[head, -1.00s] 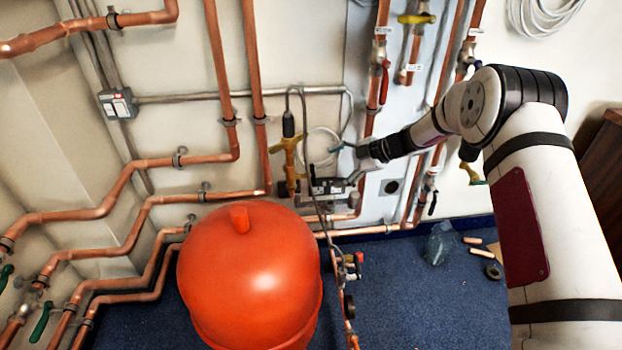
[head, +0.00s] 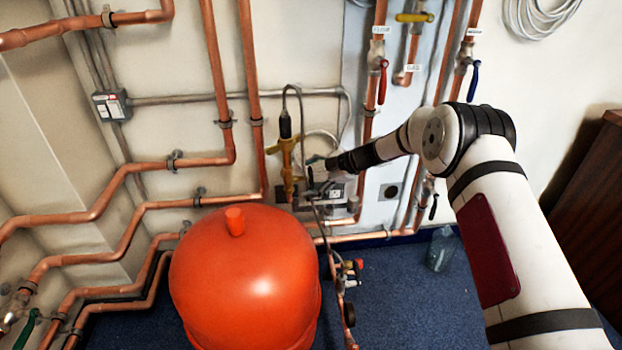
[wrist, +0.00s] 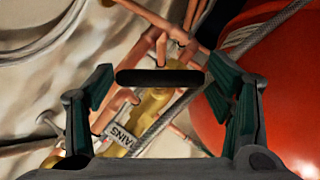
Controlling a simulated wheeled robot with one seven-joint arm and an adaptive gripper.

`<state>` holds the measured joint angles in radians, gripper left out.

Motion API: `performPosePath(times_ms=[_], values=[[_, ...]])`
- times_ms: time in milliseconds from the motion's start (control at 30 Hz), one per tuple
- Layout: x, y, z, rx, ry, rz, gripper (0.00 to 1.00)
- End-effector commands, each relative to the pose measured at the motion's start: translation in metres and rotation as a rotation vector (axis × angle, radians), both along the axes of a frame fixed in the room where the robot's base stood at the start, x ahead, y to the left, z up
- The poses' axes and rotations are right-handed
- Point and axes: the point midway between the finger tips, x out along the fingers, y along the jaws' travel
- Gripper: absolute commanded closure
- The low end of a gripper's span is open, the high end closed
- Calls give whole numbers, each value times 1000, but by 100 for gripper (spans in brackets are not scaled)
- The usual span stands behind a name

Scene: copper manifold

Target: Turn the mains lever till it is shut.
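In the wrist view, a black bar-shaped lever (wrist: 160,77) lies across the picture above a brass valve body (wrist: 152,105). A white tag reading MAINS (wrist: 122,139) hangs beside the valve. My gripper (wrist: 170,85) is open, with one green-padded finger on each side of the lever. Gaps show between the fingers and the lever's ends. In the head view, a brass fitting (head: 287,165) stands upright behind the orange tank, and my gripper (head: 314,173) is just right of it. The lever cannot be made out in that view.
The orange tank (head: 245,280) stands close in front, and its red side (wrist: 275,80) fills the right of the wrist view. A grey cable (head: 303,125) hangs by the fitting. Copper pipes run around it. Red-handled (head: 383,80) and blue-handled (head: 474,80) valves are on the right.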

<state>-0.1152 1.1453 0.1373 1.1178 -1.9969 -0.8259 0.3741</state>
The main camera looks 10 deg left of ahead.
Motion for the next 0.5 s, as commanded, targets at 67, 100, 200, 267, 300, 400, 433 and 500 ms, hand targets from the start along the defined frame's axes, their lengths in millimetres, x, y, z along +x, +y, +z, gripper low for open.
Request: performPosePath(times_ms=[67, 100, 200, 267, 300, 400, 433, 500], values=[[0, 0, 0, 0, 0, 0, 51], [0, 0, 0, 0, 0, 0, 60], [0, 0, 0, 0, 0, 0, 70], [0, 0, 0, 0, 0, 0, 70], [0, 0, 0, -1, 2, 1, 70], [1, 0, 1, -3, 14, -1, 70], [1, 0, 1, -5, 20, -1, 70], [2, 0, 2, -10, 38, -1, 70]])
